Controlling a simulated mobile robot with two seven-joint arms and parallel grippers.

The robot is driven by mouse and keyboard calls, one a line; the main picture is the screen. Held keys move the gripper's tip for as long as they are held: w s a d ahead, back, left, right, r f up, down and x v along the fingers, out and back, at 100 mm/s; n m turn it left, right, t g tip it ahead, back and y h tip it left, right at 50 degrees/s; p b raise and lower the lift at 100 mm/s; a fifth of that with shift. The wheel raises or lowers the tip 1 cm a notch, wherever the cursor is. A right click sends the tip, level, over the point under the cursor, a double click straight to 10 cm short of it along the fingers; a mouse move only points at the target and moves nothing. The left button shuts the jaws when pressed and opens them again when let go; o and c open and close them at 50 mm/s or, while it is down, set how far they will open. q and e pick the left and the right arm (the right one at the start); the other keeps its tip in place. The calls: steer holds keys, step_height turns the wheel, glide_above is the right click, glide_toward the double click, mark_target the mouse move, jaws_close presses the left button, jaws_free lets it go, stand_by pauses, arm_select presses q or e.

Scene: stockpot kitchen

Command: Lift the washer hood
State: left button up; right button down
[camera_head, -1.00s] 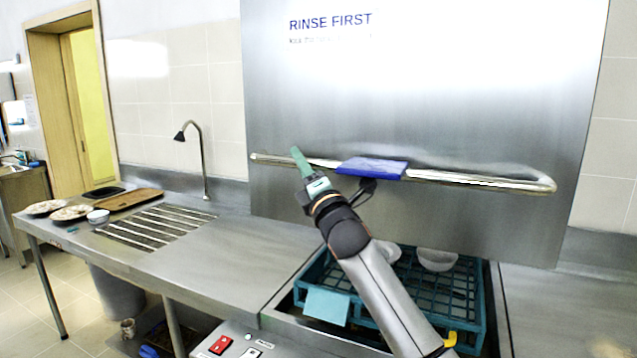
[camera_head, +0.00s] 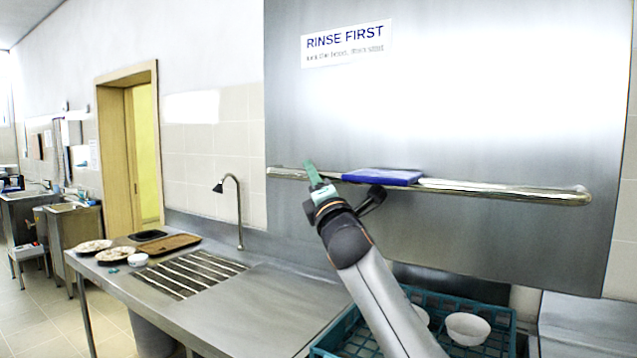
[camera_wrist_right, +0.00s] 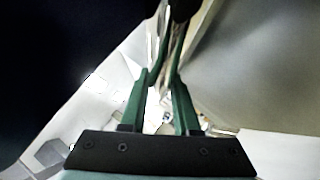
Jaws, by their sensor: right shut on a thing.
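The washer hood (camera_head: 450,110) is a large steel panel with a "RINSE FIRST" sign. Its lower edge hangs above the teal rack. A shiny bar handle (camera_head: 500,188) runs across it. My right gripper (camera_head: 312,174) has its green fingers at the left part of the bar, shut on the handle. In the right wrist view the fingers (camera_wrist_right: 172,45) converge towards a dark shape at the top, and the grip itself is hard to make out. My left gripper is not in view.
A blue folded thing (camera_head: 383,177) rests on the bar, right of my gripper. A teal rack (camera_head: 345,335) with white bowls (camera_head: 467,328) stands below the hood. A tap (camera_head: 239,210), plates (camera_head: 116,255) and a brown tray (camera_head: 168,244) are on the left counter.

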steer(key=shift+s+r, duration=0.1)
steer(key=shift+r, duration=0.4)
steer(key=c, duration=0.7)
jaws_free()
steer(key=shift+o, duration=0.2)
steer(key=shift+f, duration=0.15)
steer(key=shift+s+d+f, duration=0.15)
steer(key=shift+d, duration=0.05)
steer(key=b+v, duration=0.4)
steer(key=v, duration=0.8)
steer(key=shift+a, duration=0.1)
